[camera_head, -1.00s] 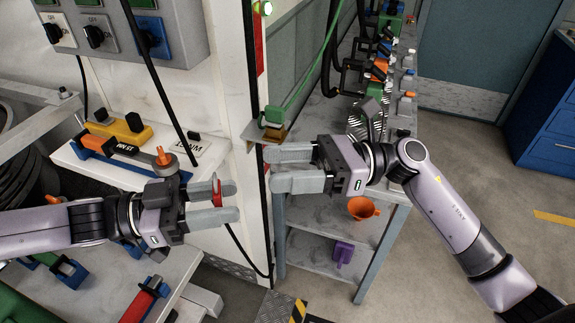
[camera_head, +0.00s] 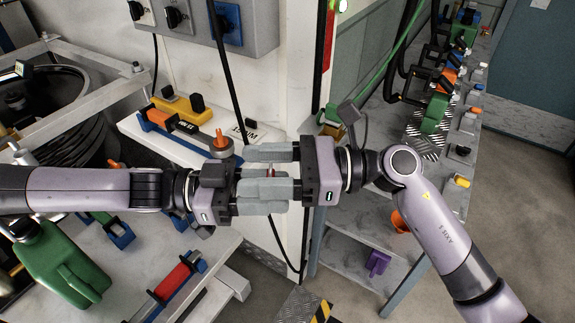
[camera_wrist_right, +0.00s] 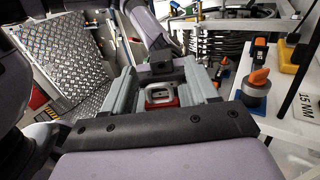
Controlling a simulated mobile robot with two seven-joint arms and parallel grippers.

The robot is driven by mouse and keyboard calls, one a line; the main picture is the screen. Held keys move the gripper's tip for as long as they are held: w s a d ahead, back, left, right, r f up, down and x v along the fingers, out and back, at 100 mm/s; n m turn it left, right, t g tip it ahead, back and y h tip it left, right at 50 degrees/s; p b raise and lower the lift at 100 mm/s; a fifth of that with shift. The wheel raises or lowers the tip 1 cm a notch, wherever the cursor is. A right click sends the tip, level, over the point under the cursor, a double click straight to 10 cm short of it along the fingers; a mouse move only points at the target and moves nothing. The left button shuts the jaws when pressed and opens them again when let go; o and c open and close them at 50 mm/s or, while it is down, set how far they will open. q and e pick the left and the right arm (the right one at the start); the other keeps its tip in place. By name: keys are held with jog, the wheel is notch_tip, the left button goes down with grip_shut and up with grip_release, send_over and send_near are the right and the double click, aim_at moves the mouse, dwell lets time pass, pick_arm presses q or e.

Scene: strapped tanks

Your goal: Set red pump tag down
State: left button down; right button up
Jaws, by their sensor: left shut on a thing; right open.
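The red pump tag (camera_head: 272,172) shows as a small red piece between the fingers of both grippers, mostly hidden in the head view. In the right wrist view the red tag (camera_wrist_right: 160,95) has a pale middle and lies between my right fingers. My left gripper (camera_head: 278,188) is shut on it, its fingers pointing right. My right gripper (camera_head: 252,170) faces it from the right, open, with its fingers on either side of the tag and overlapping the left fingers. I cannot tell whether the right fingers touch the tag.
A white shelf (camera_head: 135,125) behind the left gripper carries an orange-and-blue tool (camera_head: 175,128) and a yellow block (camera_head: 183,108). A green jerrycan (camera_head: 62,262) and a red-handled tool (camera_head: 173,281) are at lower left. A grey rack (camera_head: 350,255) with hoses and fittings stands right.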

jog(key=shift+a, duration=0.25)
jog(key=c, duration=1)
pick_arm(q)
jog(key=c, duration=0.5)
grip_release()
pick_arm(e)
jog(key=shift+c, duration=0.2)
pick_arm(q)
jog(key=shift+a, duration=0.1)
